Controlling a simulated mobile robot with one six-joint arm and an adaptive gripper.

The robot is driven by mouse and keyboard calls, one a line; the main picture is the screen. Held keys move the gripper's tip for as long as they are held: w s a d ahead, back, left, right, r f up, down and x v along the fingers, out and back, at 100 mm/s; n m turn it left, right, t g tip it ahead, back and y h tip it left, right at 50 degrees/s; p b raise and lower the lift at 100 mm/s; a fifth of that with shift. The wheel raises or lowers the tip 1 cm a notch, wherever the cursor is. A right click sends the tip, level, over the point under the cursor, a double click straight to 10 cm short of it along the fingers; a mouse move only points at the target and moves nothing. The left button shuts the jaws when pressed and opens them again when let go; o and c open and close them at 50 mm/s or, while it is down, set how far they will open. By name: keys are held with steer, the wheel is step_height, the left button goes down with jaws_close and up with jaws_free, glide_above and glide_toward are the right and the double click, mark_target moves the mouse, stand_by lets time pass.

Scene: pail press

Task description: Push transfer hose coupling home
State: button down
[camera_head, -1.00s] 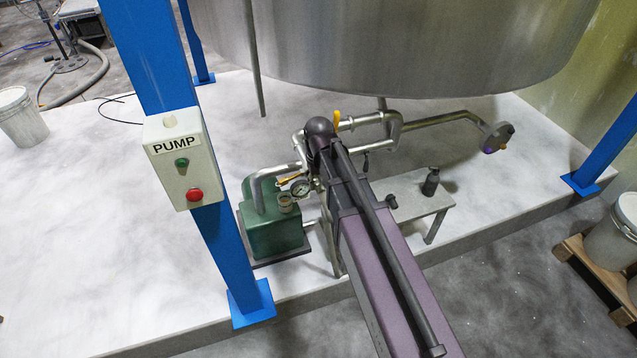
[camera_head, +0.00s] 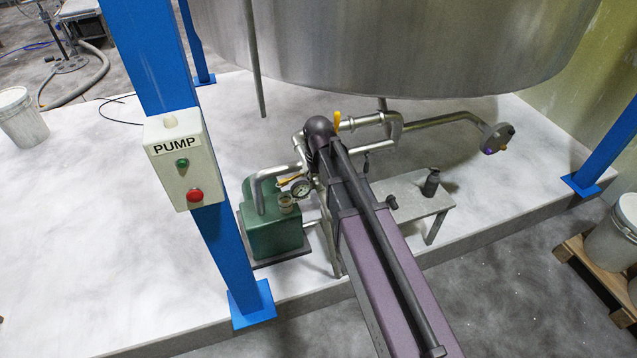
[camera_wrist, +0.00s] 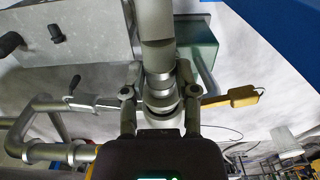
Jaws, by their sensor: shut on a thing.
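In the wrist view, my gripper (camera_wrist: 158,92) is shut on a bright metal hose coupling (camera_wrist: 160,82), one finger on each side of it. A grey pipe or hose (camera_wrist: 155,25) runs from the coupling to the top of the picture. The coupling's lower end is hidden by my gripper's body, so I cannot tell how far it is seated.
The steel tank (camera_head: 400,50) hangs above. A blue post (camera_head: 215,240) carries the PUMP box (camera_head: 180,165).

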steer(key=shift+w+a, duration=0.25)
steer(key=shift+w, duration=0.5)
stand_by(0.3)
steer(key=shift+c, duration=1.5)
jaws_free()
steer(key=s+d+r+p, duration=0.2)
steer(key=s+r+p, duration=0.2)
steer(key=s, duration=0.1)
steer(key=w+d+t, duration=0.1)
steer(key=w+d, duration=0.7)
steer(key=w, duration=0.2)
steer(key=w+d+t, duration=0.1)
steer(key=w+d, duration=0.6)
steer(key=w, duration=0.4)
step_height(320, 180, down, 22)
steer(key=b, duration=2.1)
steer(key=shift+s+r+y+b, duration=0.25)
steer(key=shift+s+y+b, duration=0.05)
steer(key=shift+s+b, duration=0.1)
